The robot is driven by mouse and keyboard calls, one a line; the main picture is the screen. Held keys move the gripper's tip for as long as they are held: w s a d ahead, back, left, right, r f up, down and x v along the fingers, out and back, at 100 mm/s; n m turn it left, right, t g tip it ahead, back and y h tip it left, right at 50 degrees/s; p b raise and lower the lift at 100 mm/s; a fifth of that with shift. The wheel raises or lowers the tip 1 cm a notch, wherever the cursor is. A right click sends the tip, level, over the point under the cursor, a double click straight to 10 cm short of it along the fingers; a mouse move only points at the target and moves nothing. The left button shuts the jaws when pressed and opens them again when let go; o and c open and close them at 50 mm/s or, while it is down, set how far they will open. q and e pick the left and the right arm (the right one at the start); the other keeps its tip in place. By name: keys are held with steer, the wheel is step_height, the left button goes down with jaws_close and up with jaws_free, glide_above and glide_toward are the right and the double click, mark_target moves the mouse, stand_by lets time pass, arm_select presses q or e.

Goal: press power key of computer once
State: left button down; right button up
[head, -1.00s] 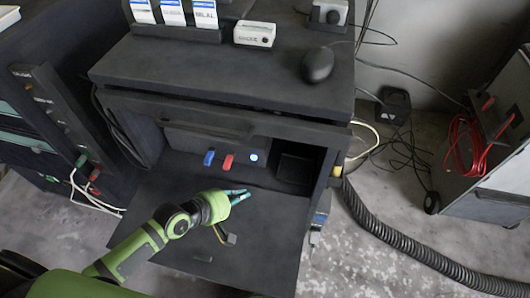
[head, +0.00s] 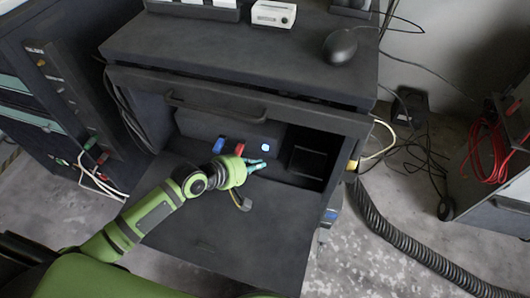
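The computer (head: 208,127) is a dark box inside the open cabinet compartment. A round, lit blue-white power key (head: 265,147) shows on its front, right of a blue plug (head: 219,144) and a red plug (head: 239,149). My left gripper (head: 260,165) is in front of the computer, just below the lit key in the picture. Its teal fingertips look slightly apart, with nothing seen between them. Whether they touch the computer cannot be told. My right gripper is not in view.
The lowered cabinet flap (head: 215,235) lies under my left arm. A drawer front with a handle (head: 215,115) overhangs the compartment. A black mouse (head: 340,46) and a white box (head: 274,14) are on top. A ribbed hose (head: 400,245) runs along the floor at right.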

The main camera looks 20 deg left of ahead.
mark_target(265, 148)
arm_select(q)
steer(key=shift+w+d, duration=0.1)
steer(key=shift+w, duration=1.25)
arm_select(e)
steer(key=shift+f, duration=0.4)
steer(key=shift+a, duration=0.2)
arm_select(q)
steer(key=shift+w, duration=0.1)
steer(key=shift+w, duration=0.35)
steer(key=shift+w, duration=0.35)
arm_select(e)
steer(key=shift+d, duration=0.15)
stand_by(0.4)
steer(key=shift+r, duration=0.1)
arm_select(q)
steer(key=shift+s+r+p, duration=0.1)
steer(key=shift+s+p, duration=0.4)
steer(key=shift+p, duration=0.1)
steer(key=shift+s, duration=0.3)
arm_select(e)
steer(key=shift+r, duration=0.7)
